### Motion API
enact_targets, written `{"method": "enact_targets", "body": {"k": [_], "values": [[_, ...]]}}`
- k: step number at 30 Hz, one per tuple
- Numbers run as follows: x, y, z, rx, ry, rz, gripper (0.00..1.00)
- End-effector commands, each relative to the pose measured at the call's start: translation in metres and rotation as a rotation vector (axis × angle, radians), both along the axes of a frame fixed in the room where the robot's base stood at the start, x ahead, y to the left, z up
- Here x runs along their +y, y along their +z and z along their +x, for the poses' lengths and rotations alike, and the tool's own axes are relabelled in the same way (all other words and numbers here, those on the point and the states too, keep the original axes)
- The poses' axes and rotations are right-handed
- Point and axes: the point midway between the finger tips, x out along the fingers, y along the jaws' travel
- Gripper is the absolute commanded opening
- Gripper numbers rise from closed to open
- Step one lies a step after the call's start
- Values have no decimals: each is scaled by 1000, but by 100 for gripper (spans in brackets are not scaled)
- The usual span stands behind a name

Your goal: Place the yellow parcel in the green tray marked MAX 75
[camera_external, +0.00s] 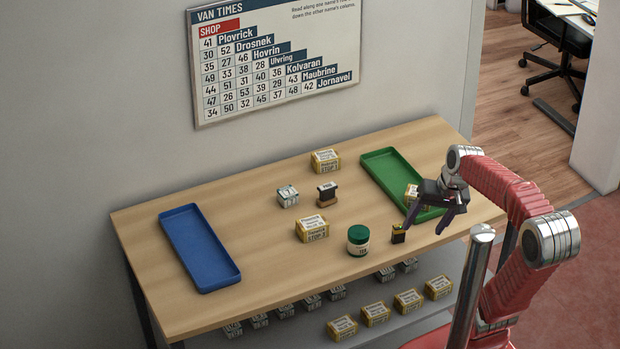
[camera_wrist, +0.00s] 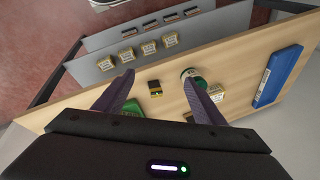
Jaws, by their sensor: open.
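Several yellow-and-white parcels are on the counter: one at the back (camera_external: 325,161), one near the middle (camera_external: 312,230), and one (camera_external: 412,193) that appears to lie in the green tray (camera_external: 372,164), partly hidden by my gripper. The middle parcel also shows in the wrist view (camera_wrist: 217,92). The tray's marking is not readable. My gripper (camera_external: 425,227) is open and empty, above the tray's front end; its fingers spread apart in the wrist view (camera_wrist: 160,82). The tray's edge (camera_wrist: 131,106) shows beside the left finger there.
A green-lidded jar (camera_external: 358,240) and a small black-and-yellow item (camera_external: 399,234) stand near the front edge. A grey-white box (camera_external: 288,196) and a dark-topped brown item (camera_external: 327,194) are mid-counter. A blue tray (camera_external: 199,248) lies left. More parcels (camera_external: 376,313) sit on the lower shelf.

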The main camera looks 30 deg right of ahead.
Motion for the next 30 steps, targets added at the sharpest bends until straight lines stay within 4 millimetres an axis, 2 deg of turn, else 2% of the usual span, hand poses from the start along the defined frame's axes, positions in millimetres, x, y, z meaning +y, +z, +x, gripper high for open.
{"method": "enact_targets", "body": {"k": [6,12,30], "values": [[6,14,-21,-136,227,-193,64],[6,22,-30,-211,347,-302,64],[5,22,-30,-219,362,-316,64]]}}
